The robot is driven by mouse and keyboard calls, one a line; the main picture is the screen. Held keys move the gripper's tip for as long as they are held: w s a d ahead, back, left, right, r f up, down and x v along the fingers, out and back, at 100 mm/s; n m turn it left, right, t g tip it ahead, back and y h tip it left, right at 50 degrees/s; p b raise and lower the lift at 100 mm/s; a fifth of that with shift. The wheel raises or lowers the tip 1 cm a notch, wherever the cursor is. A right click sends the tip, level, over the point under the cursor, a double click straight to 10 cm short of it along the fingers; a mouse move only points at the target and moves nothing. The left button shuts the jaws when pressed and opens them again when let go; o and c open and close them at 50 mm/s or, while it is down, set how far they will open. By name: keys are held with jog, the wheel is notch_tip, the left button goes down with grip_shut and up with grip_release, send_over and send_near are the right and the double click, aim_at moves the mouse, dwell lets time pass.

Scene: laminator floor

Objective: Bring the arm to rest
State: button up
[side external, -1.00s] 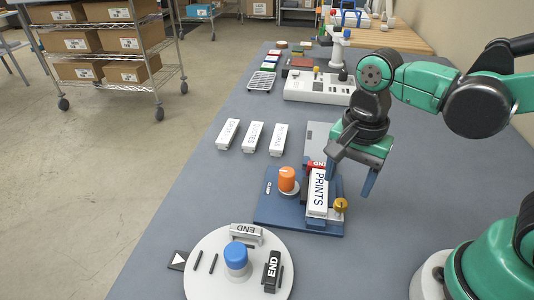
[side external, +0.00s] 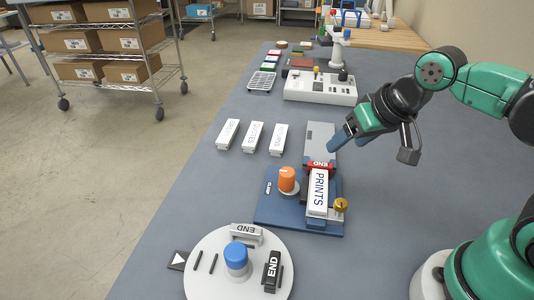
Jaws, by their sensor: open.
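My gripper (side external: 372,148) is open and empty. It is raised above the table, to the right of the blue fixture (side external: 268,212) and above it in the picture. One finger is blue and points to the left; the other is grey and hangs on the right. The white block marked PRINTS (side external: 318,193) lies in the blue fixture, with a red END piece (side external: 321,165) at its far end. My gripper is apart from both.
The blue fixture carries an orange knob (side external: 287,178) and a brass knob (side external: 341,205). A white turntable (side external: 215,275) with END blocks is in front. Several white labelled blocks (side external: 253,138) lie left. A white device (side external: 320,90) stands behind. Table right of the fixture is clear.

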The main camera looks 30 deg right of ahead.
jog(key=shift+w+d+r+n+t, duration=0.2)
jog(key=shift+d+n+t, duration=0.1)
jog(key=shift+n, duration=0.3)
jog(key=shift+w+d+r+n+t, duration=0.1)
jog(key=shift+d+r+n+t, duration=0.15)
jog(key=shift+n, duration=0.35)
jog(key=shift+a, duration=0.1)
